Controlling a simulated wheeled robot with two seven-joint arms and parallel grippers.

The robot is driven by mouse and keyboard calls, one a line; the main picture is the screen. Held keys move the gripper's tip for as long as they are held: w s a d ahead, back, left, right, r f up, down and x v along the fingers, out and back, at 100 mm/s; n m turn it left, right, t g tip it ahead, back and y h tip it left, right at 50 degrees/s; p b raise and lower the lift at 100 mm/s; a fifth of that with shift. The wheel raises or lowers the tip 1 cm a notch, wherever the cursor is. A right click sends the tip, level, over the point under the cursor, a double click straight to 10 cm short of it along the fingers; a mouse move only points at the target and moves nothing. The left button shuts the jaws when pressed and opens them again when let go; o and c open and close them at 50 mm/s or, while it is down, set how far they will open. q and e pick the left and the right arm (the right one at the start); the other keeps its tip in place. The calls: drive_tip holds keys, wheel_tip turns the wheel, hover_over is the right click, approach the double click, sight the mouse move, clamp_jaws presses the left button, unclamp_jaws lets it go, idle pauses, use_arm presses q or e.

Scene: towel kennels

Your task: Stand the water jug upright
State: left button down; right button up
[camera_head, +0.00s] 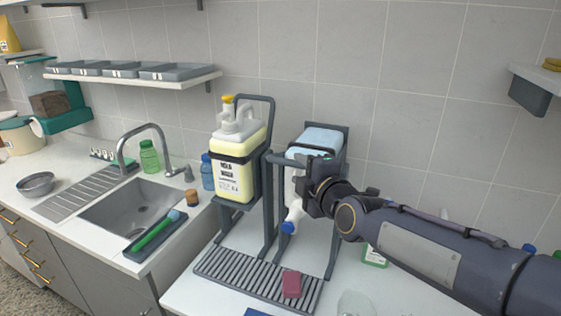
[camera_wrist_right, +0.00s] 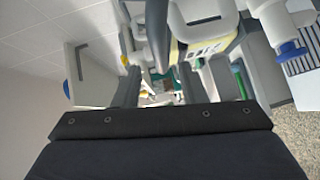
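The water jug (camera_head: 320,139), pale blue on top, sits tilted in a dark cradle on the right-hand rack. A white neck with a blue cap (camera_head: 289,227) slants down below it, partly hidden by my gripper. The blue cap also shows at the upper right of the right wrist view (camera_wrist_right: 291,51). My right gripper (camera_head: 307,190) is beside the white neck, in front of the rack. In the right wrist view its fingers (camera_wrist_right: 157,84) look apart, with background visible between them. Contact with the jug or rack cannot be made out. My left gripper is out of view.
A yellow labelled jug (camera_head: 236,160) stands in the neighbouring rack. A slatted drip tray (camera_head: 248,281) and a red sponge (camera_head: 291,284) lie in front. A sink (camera_head: 135,214) is at left. A green-labelled bottle (camera_head: 374,257) stands under my right arm. A shelf (camera_head: 540,82) projects at right.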

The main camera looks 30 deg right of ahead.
sight(293, 165)
drive_tip(key=w, duration=0.3)
drive_tip(key=w+f+p, duration=0.1)
drive_tip(key=w, duration=0.1)
drive_tip(key=shift+w+d, duration=0.2)
drive_tip(key=shift+w, duration=0.1)
drive_tip(key=shift+r, duration=0.1)
clamp_jaws()
